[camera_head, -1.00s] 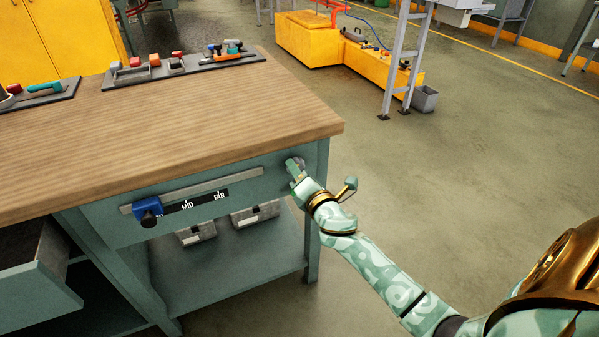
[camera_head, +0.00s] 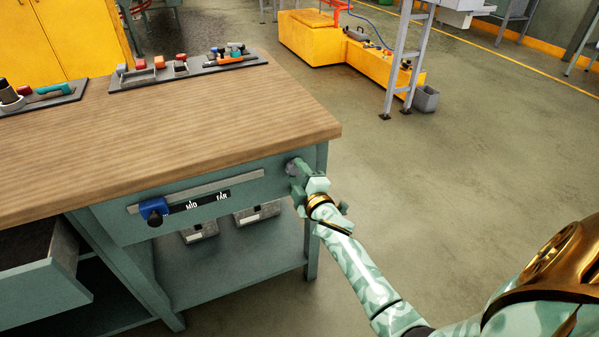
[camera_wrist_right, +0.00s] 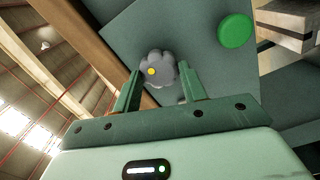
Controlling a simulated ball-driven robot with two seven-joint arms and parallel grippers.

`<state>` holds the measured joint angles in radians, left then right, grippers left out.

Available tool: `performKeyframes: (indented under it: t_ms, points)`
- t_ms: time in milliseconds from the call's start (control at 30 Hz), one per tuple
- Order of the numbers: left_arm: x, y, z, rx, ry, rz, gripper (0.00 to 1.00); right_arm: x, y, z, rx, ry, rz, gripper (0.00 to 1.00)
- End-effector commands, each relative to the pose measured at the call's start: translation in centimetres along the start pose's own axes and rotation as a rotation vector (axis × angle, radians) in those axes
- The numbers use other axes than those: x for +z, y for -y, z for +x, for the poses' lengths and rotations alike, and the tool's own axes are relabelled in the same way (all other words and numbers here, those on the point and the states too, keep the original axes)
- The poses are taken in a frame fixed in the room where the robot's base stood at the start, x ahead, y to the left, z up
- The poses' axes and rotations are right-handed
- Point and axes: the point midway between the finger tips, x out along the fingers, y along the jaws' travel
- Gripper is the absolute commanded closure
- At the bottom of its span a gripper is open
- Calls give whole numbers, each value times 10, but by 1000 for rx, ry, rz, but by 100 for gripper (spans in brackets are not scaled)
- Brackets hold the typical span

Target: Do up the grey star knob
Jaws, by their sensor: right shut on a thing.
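The grey star knob (camera_head: 292,164) is on the front of the bench's teal apron, near its right end. In the right wrist view the knob (camera_wrist_right: 158,64) shows its lobes and a yellow dot on its face. My right gripper (camera_head: 298,180) is at the knob, with one finger on each side of it. In the right wrist view the fingers (camera_wrist_right: 158,80) are shut on the knob. The fingers hide part of it in the head view. My left gripper is not in view.
A blue slider (camera_head: 154,210) sits at the left of a rail marked MID and FAR. A green disc (camera_wrist_right: 235,31) shows on the teal panel in the right wrist view. An open drawer (camera_head: 45,285) juts out at left. The floor right of the bench is clear.

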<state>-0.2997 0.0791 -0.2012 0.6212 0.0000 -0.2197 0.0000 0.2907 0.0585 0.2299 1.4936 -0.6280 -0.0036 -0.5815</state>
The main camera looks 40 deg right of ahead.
Motion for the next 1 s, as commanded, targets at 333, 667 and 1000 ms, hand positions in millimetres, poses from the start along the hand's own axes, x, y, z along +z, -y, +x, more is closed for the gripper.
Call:
performKeyframes:
  t_ms: [333,667,1000]
  points:
    - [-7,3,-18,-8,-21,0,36,1,3,-3,-10,7,317,81]
    - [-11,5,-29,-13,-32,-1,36,2,4,-3,-12,9,537,81]
    - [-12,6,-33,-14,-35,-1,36,2,6,-3,-13,10,630,81]
